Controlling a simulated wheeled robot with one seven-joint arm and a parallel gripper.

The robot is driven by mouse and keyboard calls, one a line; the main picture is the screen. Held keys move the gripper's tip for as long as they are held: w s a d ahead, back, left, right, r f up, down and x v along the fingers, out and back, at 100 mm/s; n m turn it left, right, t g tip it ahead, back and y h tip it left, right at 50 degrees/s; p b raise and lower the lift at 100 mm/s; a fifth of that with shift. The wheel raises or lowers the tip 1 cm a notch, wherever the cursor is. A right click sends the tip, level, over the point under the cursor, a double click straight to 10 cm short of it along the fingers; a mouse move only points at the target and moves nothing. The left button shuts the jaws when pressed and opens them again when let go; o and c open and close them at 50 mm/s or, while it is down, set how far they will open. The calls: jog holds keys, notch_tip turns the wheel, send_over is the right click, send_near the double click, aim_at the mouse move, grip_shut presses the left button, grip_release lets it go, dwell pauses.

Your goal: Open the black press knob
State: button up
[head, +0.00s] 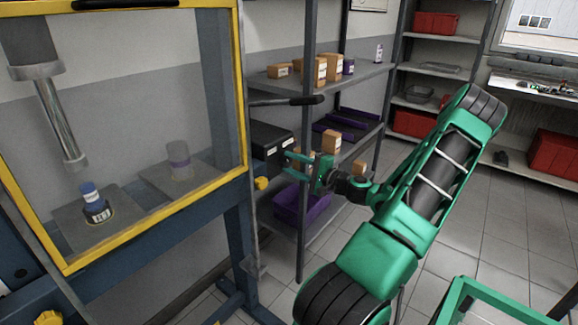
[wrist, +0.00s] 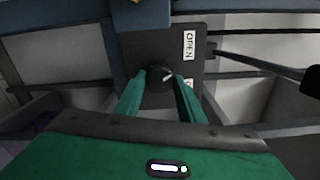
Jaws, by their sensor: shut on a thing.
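The black press knob (wrist: 159,78) is a round dial with a pale pointer line, mounted on a dark control box. The box (head: 268,139) shows in the head view on the right side of the yellow-framed press. A label on the box reads OPEN (wrist: 189,45), and a second label below it is partly hidden by a finger. My gripper (wrist: 160,84) has its green fingers closed around the knob, one on each side. In the head view my gripper (head: 289,163) reaches the box from the right, and the knob is too small to make out.
The press (head: 240,80) has a clear yellow-framed guard with a ram and a blue-capped part inside. A black-handled lever (head: 305,100) sticks out above the box. Shelves (head: 345,75) with cardboard boxes and a purple bin (head: 300,205) stand close behind my arm.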

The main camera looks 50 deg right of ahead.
jog(key=shift+a+f, duration=0.15)
jog(key=o, duration=1)
jog(key=shift+o, duration=0.2)
jog(key=shift+s, duration=0.1)
jog(key=s, duration=1)
jog(key=shift+s+d, duration=0.25)
jog(key=shift+d, duration=0.2)
